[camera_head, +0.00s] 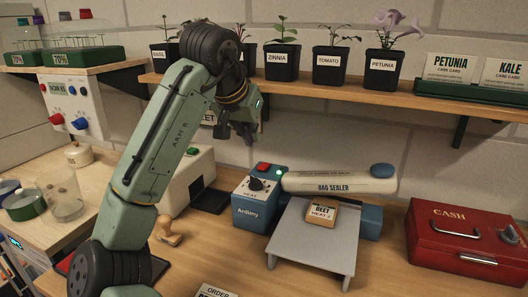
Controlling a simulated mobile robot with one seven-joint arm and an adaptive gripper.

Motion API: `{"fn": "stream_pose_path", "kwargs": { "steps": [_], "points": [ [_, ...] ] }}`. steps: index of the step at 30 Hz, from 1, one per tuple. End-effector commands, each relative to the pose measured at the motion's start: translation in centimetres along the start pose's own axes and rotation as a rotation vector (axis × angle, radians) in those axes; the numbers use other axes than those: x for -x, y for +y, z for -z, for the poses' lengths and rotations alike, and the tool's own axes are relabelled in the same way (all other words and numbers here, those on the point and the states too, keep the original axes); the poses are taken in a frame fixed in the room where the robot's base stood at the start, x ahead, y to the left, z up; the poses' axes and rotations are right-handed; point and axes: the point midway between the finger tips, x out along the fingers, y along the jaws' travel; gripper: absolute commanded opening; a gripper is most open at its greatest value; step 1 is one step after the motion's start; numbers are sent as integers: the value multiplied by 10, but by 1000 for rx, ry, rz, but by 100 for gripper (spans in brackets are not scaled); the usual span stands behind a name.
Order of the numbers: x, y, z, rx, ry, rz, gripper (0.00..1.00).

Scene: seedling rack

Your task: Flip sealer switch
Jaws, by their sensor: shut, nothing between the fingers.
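The bag sealer has a blue control box (259,212), a long white sealing arm (335,183) labelled BAG SEALER, and a blue knob (381,170) at its right end. On top of the box is a red switch (263,168), with a glowing green lamp (279,172) to its right and a black HEAT dial (256,184) below. Which way the switch is tipped is too small to tell. My gripper (245,132) is shut and empty, pointing down, above and behind the box in the picture and apart from the switch. My wrist partly hides its fingers.
A grey stand (314,245) holds a BEET HEAT 2 packet (321,214) before the sealer. A red cash box (465,245) is at right, a wooden stamp (168,229) at left. A shelf (400,95) with potted seedlings runs above. Bare wooden counter (385,270) lies between stand and cash box.

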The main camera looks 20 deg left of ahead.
Motion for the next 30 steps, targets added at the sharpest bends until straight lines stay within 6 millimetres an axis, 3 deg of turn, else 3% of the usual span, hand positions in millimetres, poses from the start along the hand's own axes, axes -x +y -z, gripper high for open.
{"fn": "stream_pose_path", "kwargs": {
  "steps": [8,21,30],
  "points": [
    [-7,0,1,0,1,0,0],
    [-80,0,1,1,-1,0,0],
    [-100,0,0,0,1,1,0]
  ]
}}
